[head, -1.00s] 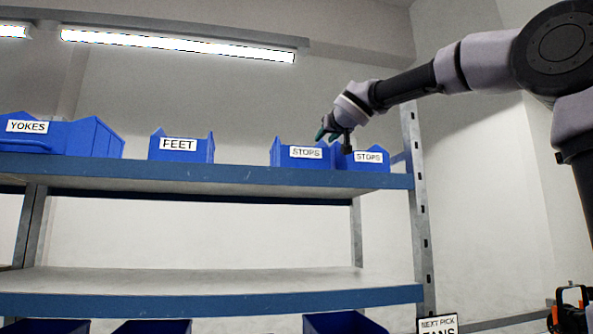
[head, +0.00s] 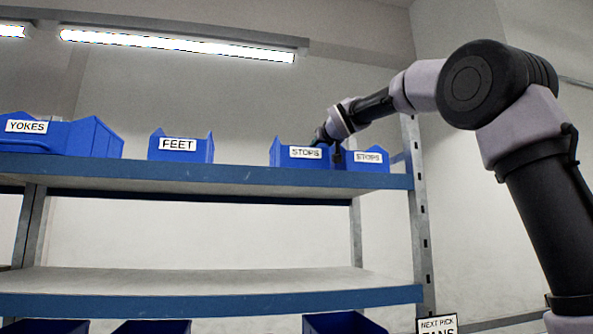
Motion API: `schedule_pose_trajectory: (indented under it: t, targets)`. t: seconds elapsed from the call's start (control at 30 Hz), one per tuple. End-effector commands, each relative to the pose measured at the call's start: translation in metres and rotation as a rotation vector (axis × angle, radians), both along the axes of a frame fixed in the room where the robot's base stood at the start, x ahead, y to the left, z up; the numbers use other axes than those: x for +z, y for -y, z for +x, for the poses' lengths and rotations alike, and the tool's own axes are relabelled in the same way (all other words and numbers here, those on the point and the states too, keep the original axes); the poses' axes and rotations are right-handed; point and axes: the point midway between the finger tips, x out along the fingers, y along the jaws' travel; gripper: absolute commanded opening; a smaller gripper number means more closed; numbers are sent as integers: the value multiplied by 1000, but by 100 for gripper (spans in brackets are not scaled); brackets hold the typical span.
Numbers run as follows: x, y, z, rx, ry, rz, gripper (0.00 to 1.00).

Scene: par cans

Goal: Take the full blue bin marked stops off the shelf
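Two blue bins marked STOPS stand side by side at the right end of the upper shelf (head: 230,174). The left STOPS bin (head: 292,162) looks a little larger in view, and the right STOPS bin (head: 372,166) sits close beside it. I cannot see into either one, so which is full is not visible. My gripper (head: 328,143) is at the bins' top edges, where the two meet. Its fingers are small and partly hidden by the bins, so whether they are open or touching a bin wall cannot be told.
A blue FEET bin (head: 180,148) and a blue YOKES bin (head: 60,138) stand further left on the upper shelf. The middle shelf (head: 190,281) is empty. A grey upright post (head: 418,210) bounds the rack on the right. A NEXT PICK sign (head: 437,325) shows below.

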Motion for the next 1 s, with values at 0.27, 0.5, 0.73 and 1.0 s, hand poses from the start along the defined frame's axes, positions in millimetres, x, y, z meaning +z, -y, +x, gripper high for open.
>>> schedule_pose_trajectory:
  t: [0.27, 0.5, 0.73, 1.0]
  targets:
    - [0, 0, 0, 0, 0, 0, 9]
    - [0, 0, 0, 0, -1, 0, 0]
    - [0, 0, 0, 0, -1, 1, 0]
    - [0, 0, 0, 0, -1, 1, 0]
